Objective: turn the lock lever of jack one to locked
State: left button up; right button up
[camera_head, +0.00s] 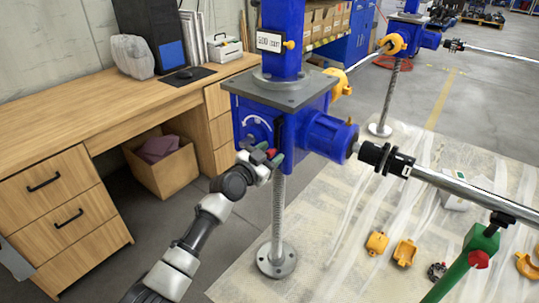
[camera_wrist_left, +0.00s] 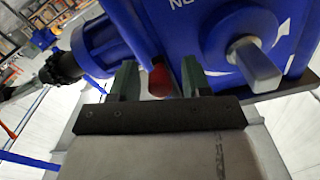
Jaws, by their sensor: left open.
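Jack one (camera_head: 285,105) is the near blue gear housing under a grey plate, with a threaded screw below it. The lock lever (camera_head: 271,152) shows as a red tip low on the housing's front face. My left gripper (camera_head: 268,159) is at this face, its green fingers on either side of the red tip. In the left wrist view the red lever tip (camera_wrist_left: 159,81) lies between the two open fingers (camera_wrist_left: 160,82), with gaps beside it. A grey square shaft end (camera_wrist_left: 256,64) and white curved marks are right of them. The lever's pivot is largely hidden.
A drive shaft (camera_head: 460,187) runs right from the jack, above a green stand (camera_head: 468,262) with a red knob. Yellow parts (camera_head: 405,252) lie on the sheeted floor. A wooden desk (camera_head: 110,110) stands left. A second jack (camera_head: 405,35) is behind.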

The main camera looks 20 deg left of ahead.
pick_arm(q)
jog(key=c, duration=0.8)
grip_shut()
